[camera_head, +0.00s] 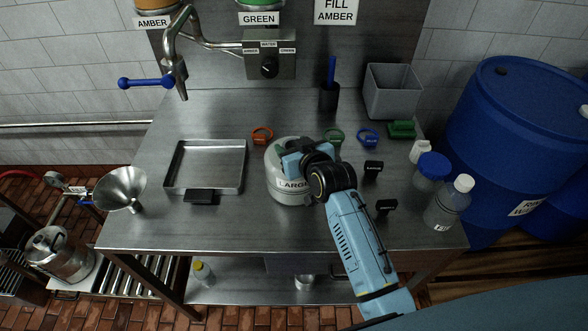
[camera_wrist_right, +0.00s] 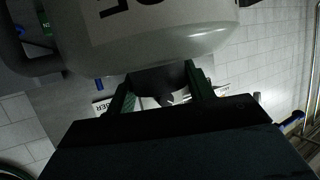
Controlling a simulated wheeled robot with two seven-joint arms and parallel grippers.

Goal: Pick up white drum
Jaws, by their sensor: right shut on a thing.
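The white drum (camera_head: 284,192), with black lettering on its side, sits on the steel table. My right gripper (camera_head: 303,163) is at the drum's upper part and hides some of it. In the right wrist view the drum (camera_wrist_right: 150,40) fills the top of the picture. There my right gripper (camera_wrist_right: 162,85) has its two green-lined fingers on either side of a dark part against the drum, and it is shut on it. The exact grip point is partly hidden. My left gripper is not in view.
A shallow steel tray (camera_head: 205,193) lies left of the drum. Orange (camera_head: 262,136), green (camera_head: 334,136) and blue (camera_head: 368,137) rings lie behind. A grey bin (camera_head: 391,94) is at the back. The table's front strip is clear.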

